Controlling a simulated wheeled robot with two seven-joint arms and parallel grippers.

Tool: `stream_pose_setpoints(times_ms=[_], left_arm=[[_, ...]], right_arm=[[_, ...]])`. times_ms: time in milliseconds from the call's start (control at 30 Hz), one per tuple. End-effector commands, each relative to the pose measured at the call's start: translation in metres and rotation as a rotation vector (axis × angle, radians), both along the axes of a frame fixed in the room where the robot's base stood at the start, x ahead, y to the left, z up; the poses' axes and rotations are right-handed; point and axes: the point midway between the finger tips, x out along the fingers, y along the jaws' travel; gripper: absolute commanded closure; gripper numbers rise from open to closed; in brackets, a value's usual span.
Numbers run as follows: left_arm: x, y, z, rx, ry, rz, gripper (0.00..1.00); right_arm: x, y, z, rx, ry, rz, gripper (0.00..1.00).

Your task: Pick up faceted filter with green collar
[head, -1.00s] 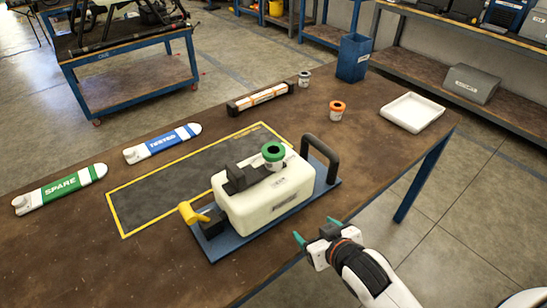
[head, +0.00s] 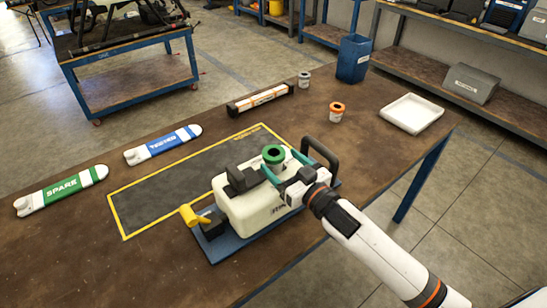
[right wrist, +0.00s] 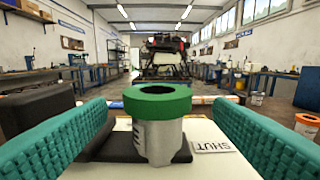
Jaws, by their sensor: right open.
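The filter with the green collar (head: 273,155) stands upright in the top of a white tank (head: 240,208). In the right wrist view its green ring (right wrist: 157,100) sits above a grey body (right wrist: 157,141). My right gripper (head: 288,160) is open at the tank's right side, with its teal fingers pointing toward the filter. In the right wrist view the fingers stand to the left and right of the filter, apart from it. The faces of the filter's body are too small to make out. My left gripper is not in view.
The tank rests on a blue base (head: 213,248) with a black handle (head: 322,158) and a yellow lever (head: 194,215). An orange-collared filter (head: 337,112), a grey-topped one (head: 304,79) and a white tray (head: 412,113) stand farther back. A yellow-edged mat (head: 135,225) lies left of the tank.

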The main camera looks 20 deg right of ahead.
Motion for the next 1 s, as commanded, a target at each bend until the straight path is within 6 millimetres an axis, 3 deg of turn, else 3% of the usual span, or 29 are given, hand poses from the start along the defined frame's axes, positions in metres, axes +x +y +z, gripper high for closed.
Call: stream_pose_setpoints(times_ms=[433,733,1000], left_arm=[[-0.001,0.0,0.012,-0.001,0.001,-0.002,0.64],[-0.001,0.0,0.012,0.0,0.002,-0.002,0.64],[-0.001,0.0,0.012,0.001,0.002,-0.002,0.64]], right_arm=[[0.049,0.018,0.002,0.0,0.0,-0.001,0.24],[0.053,0.019,0.0,0.0,0.001,-0.001,0.24],[0.053,0.019,0.0,-0.001,0.002,-0.001,0.69]])
